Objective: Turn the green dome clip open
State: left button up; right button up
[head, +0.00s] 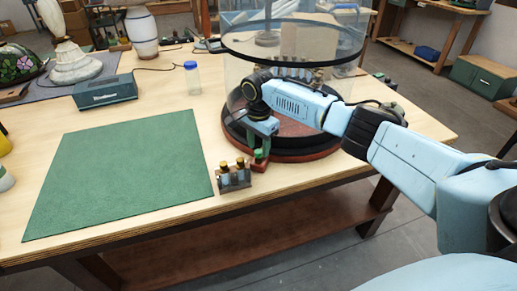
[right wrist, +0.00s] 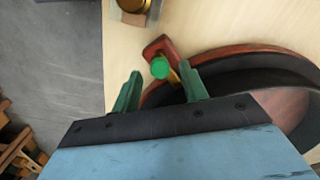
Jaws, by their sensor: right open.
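The green dome clip (head: 258,155) sits on a red-brown tab at the front edge of the glass dome's (head: 235,75) round base (head: 290,158). In the right wrist view the clip's round green knob (right wrist: 160,68) shows, with a brass part beside it. My right gripper (head: 257,143) points down just above the clip. In the right wrist view its two green fingers (right wrist: 160,72) are apart, one on each side of the knob, with gaps visible. Whether the fingertips are down at the knob's height is hard to tell. My left gripper is not in view.
A small holder with brass-topped pieces (head: 234,177) stands just left of the clip at the table's front edge. A green mat (head: 125,175) lies empty to the left. Behind are a blue-grey box (head: 106,93) and a blue-capped jar (head: 192,78).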

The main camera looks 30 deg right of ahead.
jog(key=shift+f, duration=0.65)
